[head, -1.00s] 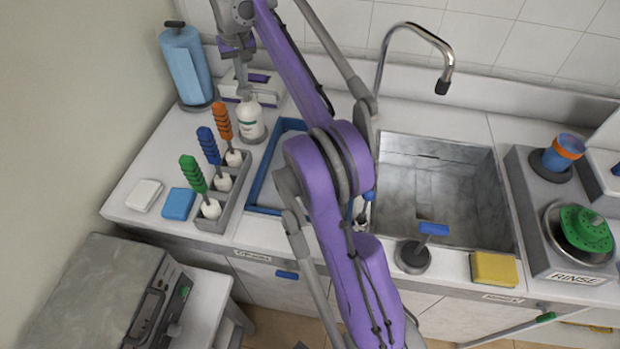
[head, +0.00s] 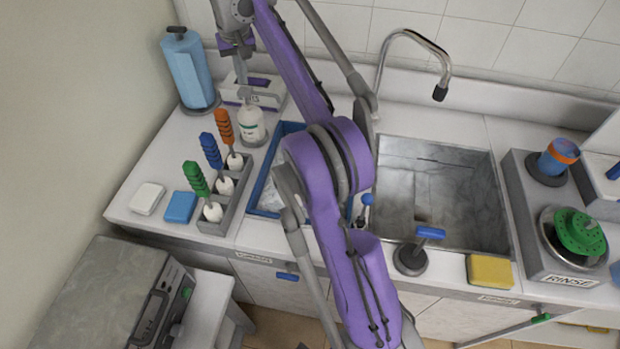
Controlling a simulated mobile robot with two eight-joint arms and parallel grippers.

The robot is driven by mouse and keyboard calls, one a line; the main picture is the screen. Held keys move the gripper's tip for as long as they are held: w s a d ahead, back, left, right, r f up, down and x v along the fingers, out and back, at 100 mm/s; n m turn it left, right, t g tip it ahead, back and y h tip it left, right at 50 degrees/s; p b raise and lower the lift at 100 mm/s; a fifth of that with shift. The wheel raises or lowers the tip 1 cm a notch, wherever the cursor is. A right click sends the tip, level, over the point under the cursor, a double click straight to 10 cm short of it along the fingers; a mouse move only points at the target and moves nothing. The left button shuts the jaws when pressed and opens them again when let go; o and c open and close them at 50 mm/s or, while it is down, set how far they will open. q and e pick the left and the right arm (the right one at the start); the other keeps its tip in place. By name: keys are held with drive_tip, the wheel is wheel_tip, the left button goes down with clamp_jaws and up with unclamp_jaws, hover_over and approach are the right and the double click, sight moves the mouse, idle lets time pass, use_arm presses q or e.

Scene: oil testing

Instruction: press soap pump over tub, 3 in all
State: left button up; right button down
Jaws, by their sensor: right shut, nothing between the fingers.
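The soap pump bottle (head: 252,127), white with a green-marked label, stands upright on the counter at the back left corner of the blue tub (head: 257,187). My right gripper (head: 243,92) points down right at the bottle's top, shut with nothing held. It hides most of the pump head, and I cannot tell whether it touches it. The tub is partly hidden behind my purple right arm, so little of its inside shows. My left gripper is not in view.
A rack (head: 232,200) with green, blue and orange-handled brushes stands left of the tub. A blue paper roll (head: 188,70) and a white box (head: 262,97) are behind. The sink (head: 440,190) and faucet (head: 440,75) lie right.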

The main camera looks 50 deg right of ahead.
drive_tip(key=shift+f, duration=0.15)
idle(0.5)
drive_tip(key=shift+f+b, duration=0.65)
drive_tip(key=shift+f, duration=0.65)
drive_tip(key=shift+r, duration=0.1)
drive_tip(key=shift+r+p, duration=0.95)
drive_tip(key=shift+r, duration=0.4)
drive_tip(key=shift+f, duration=0.15)
